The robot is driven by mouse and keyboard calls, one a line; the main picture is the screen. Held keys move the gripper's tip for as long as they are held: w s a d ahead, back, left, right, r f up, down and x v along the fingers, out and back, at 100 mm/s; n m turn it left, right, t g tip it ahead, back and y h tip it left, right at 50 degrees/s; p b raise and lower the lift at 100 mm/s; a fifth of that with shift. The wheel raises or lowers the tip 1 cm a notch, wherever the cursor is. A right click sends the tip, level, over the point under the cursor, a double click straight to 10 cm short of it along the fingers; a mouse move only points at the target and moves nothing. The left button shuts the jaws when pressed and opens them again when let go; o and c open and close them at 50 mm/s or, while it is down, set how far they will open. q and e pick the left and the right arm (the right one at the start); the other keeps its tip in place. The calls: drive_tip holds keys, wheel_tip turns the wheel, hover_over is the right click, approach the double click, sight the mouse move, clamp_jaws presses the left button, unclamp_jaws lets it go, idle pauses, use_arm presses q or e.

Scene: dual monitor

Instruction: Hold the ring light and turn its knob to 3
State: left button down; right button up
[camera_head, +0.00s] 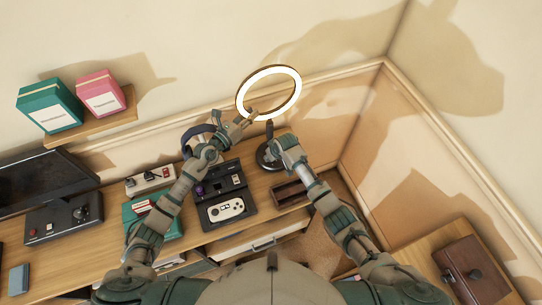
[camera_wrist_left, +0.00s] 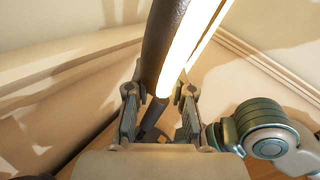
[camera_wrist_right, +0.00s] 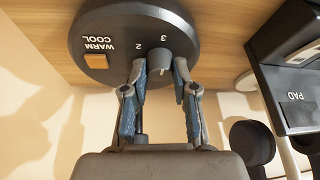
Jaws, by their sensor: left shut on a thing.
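The ring light (camera_head: 294,90) stands at the back of the desk, its white ring glowing above a dark stand. My left gripper (camera_head: 248,119) is shut on the lower left of the ring; in the left wrist view the ring (camera_wrist_left: 168,55) passes between its fingers. In the right wrist view, the round dark base (camera_wrist_right: 110,28) has an orange button and the labels WARM, COOL, 2 and 3. A small grey knob (camera_wrist_right: 182,70) is by the 3. My right gripper (camera_wrist_right: 165,82) is open, with its fingertips on either side of the knob. The knob's exact setting is unclear.
A black console (camera_head: 225,190) with a pale controller stands left of the light's base. A brown tray (camera_head: 290,195) lies in front of the base. A monitor (camera_head: 45,180) and a joystick box (camera_head: 62,220) are at left. The PAD device (camera_wrist_right: 290,95) is close to my right gripper.

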use_arm(q)
drive_tip(key=shift+f, duration=0.45)
use_arm(e)
drive_tip(key=o, duration=0.4)
use_arm(q)
drive_tip(key=shift+s, duration=0.1)
use_arm(e)
drive_tip(key=v, duration=1.2)
use_arm(q)
drive_tip(key=c, duration=1)
unclamp_jaws()
drive_tip(key=shift+o, duration=0.3)
drive_tip(key=shift+w+r, duration=0.1)
drive_tip(key=shift+w, duration=0.1)
use_arm(e)
drive_tip(key=shift+w+a+f, duration=0.1)
drive_tip(key=shift+w+f, duration=0.05)
